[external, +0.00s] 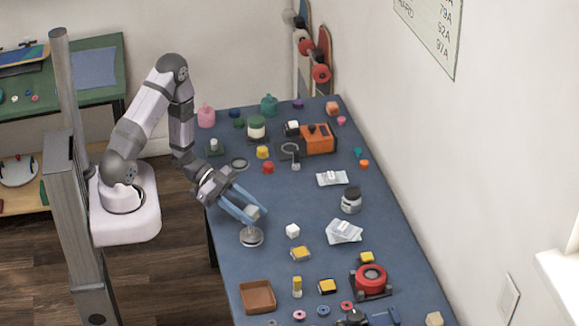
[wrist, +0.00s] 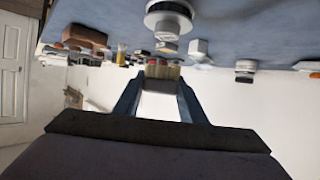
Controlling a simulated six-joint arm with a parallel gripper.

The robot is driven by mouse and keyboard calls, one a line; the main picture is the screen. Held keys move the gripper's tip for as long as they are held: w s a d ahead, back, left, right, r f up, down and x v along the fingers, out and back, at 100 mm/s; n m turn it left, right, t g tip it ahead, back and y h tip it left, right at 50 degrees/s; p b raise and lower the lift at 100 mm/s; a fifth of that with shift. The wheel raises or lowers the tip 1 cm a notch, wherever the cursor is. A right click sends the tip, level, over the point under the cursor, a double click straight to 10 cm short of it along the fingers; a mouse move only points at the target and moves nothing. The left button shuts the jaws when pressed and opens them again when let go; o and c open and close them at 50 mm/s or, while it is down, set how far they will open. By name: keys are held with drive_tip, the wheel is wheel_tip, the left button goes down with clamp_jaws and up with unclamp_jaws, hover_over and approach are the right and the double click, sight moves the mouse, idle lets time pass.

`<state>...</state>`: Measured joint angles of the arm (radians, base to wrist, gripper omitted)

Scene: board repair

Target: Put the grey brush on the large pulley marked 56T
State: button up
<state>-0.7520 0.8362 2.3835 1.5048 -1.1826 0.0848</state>
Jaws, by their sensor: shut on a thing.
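My gripper (external: 250,211) has blue fingers and is shut on a small pale grey block, which I take to be the grey brush (external: 253,212). In the wrist view my gripper (wrist: 159,92) has the brush (wrist: 160,85) between its fingertips, with a tan and reddish band at its far end. A round silver-grey disc (external: 251,238), likely the large pulley, lies on the table just below the gripper in the external view. It also shows at the top of the wrist view (wrist: 168,14). The brush is apart from it. No 56T marking is readable.
The blue table (external: 265,205) carries a white cube (external: 292,231) and a yellow-topped block (external: 301,253) right of the disc. The table left of the packets is partly clear.

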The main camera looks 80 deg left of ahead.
sight(251, 230)
drive_tip(key=shift+f, duration=1.9)
drive_tip(key=shift+f, duration=0.15)
drive_tip(key=o, duration=1.1)
drive_tip(key=shift+c, duration=0.2)
drive_tip(key=shift+a+r, duration=0.1)
drive_tip(key=shift+r, duration=0.1)
drive_tip(key=b+v, duration=0.1)
drive_tip(key=v, duration=1.1)
